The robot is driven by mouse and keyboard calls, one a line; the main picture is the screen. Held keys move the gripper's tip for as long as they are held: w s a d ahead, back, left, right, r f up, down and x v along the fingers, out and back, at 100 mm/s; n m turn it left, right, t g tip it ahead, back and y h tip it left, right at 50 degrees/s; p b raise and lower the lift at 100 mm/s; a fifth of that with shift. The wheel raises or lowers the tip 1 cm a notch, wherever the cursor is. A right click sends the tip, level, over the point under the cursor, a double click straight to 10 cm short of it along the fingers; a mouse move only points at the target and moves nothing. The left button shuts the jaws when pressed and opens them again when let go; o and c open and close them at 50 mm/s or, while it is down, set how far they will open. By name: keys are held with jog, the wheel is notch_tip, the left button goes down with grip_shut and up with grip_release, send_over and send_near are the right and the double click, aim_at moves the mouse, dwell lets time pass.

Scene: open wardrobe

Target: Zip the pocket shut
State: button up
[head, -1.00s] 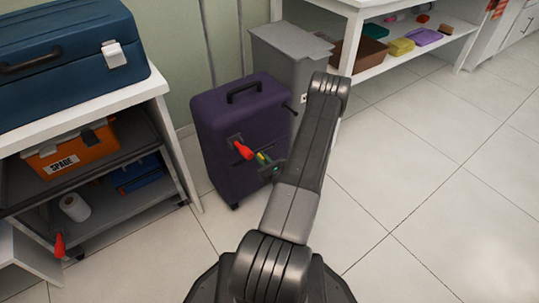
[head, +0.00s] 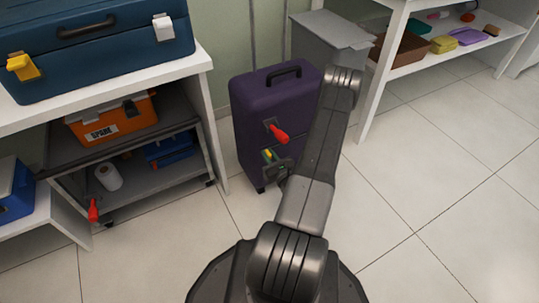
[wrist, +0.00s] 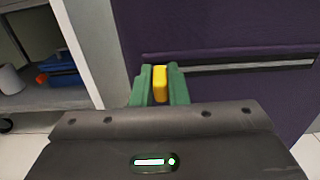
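A purple suitcase (head: 262,110) stands upright on the floor, with a black handle on top. In the wrist view its purple front (wrist: 225,25) fills much of the picture. A dark pocket slit with a pale strip (wrist: 245,65) runs across it, rightward from my gripper. A yellow pull tab (wrist: 160,84) sits between the green fingers of my gripper (wrist: 160,88), near the slit's left end. The fingers appear closed on it.
A grey bin (head: 325,50) stands behind the suitcase. At left, a shelf unit (head: 150,190) holds an orange box (head: 120,118) and a paper roll (head: 108,177), with a blue case (head: 100,50) on the white top above. Tiled floor is clear at right.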

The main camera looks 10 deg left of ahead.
jog(key=o, duration=0.4)
jog(key=shift+s+a, duration=0.2)
jog(key=shift+a, duration=0.05)
jog(key=shift+d, duration=0.1)
jog(key=shift+s+d, duration=0.2)
jog(key=shift+s, duration=0.05)
jog(key=p+v, duration=0.3)
jog(key=v, duration=1)
jog(key=b+x, duration=0.2)
jog(key=x, duration=1)
jog(key=shift+w+a+b, duration=0.1)
jog(key=shift+w+b, duration=0.05)
jog(key=shift+b, duration=0.25)
jog(key=shift+w+a, duration=0.35)
jog(key=shift+w, duration=0.25)
